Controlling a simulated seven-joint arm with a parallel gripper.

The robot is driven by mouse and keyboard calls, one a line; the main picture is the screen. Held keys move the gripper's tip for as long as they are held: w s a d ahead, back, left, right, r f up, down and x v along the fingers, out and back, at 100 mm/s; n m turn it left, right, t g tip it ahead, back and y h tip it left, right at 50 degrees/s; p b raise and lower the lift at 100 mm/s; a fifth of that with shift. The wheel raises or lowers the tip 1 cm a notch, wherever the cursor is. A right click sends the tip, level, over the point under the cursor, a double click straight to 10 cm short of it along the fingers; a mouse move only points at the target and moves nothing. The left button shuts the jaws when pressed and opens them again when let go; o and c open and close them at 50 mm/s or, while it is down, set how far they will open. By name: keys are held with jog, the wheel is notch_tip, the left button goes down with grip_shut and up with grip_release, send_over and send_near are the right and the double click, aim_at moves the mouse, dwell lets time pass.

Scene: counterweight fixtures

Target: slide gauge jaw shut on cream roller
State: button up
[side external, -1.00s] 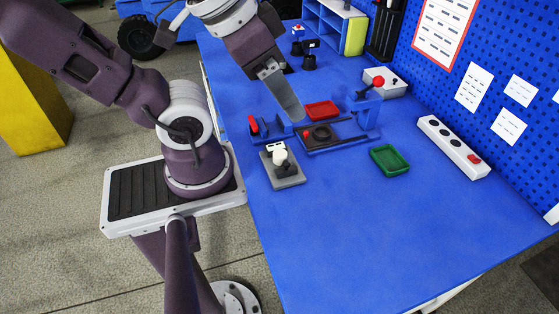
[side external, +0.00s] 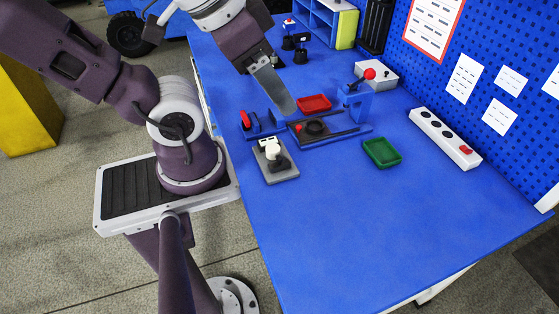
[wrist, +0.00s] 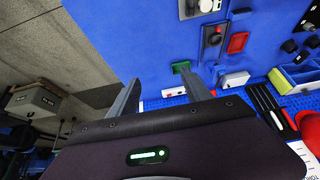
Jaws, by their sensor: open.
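A blue gauge-like fixture with a rail stands mid-table. It has a red-handled piece (side external: 246,120) at its left end and a blue upright block (side external: 355,102) at its right; which part is the sliding jaw I cannot tell. A pale, cream-white rounded piece (side external: 272,151) stands on a grey plate (side external: 282,175) in front of it; I cannot tell if this is the roller. My gripper (side external: 287,108) hangs above the fixture, near the red tray, touching nothing visible. In the wrist view my gripper (wrist: 163,88) has its two fingers wide apart and nothing between them.
A red tray (side external: 314,102) lies behind a dark plate with a black ring (side external: 314,127). A green tray (side external: 382,152) lies to the right. A pale box with a red knob (side external: 378,75) and a white power strip (side external: 445,138) stand near the pegboard. The front table is clear.

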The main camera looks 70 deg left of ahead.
aim_at(280, 161)
jog(key=shift+c, duration=1.1)
jog(key=shift+w+f+g, duration=0.1)
jog(key=shift+f+g, duration=0.15)
jog(key=shift+g, duration=0.05)
jog(key=c, duration=0.3)
jog(key=f+m+g, duration=0.1)
jog(key=w+f+m+g, duration=0.1)
jog(key=d+f+m+g+y, duration=0.1)
jog(key=shift+w+f+m+g, duration=0.15)
jog(key=shift+w+m+g, duration=0.15)
jog(key=shift+w+m, duration=0.1)
grip_shut()
jog(key=d+f+m+y, duration=0.1)
jog(key=f+m+y, duration=0.3)
jog(key=f, duration=0.3)
jog(key=d+f+m+y, duration=0.1)
jog(key=f+m+y, duration=0.4)
jog(key=f+m, duration=0.1)
jog(key=w+d+f+m+t+y, duration=0.1)
jog(key=f+m+y, duration=0.3)
jog(key=f, duration=0.5)
jog(key=shift+w+d+f+m+y, duration=0.1)
jog(key=shift+d+m+y, duration=0.3)
jog(key=shift+m, duration=0.6)
jog(key=shift+a+f, duration=0.15)
jog(key=shift+a, duration=0.25)
jog(key=x, duration=1.3)
jog(key=shift+a, duration=0.15)
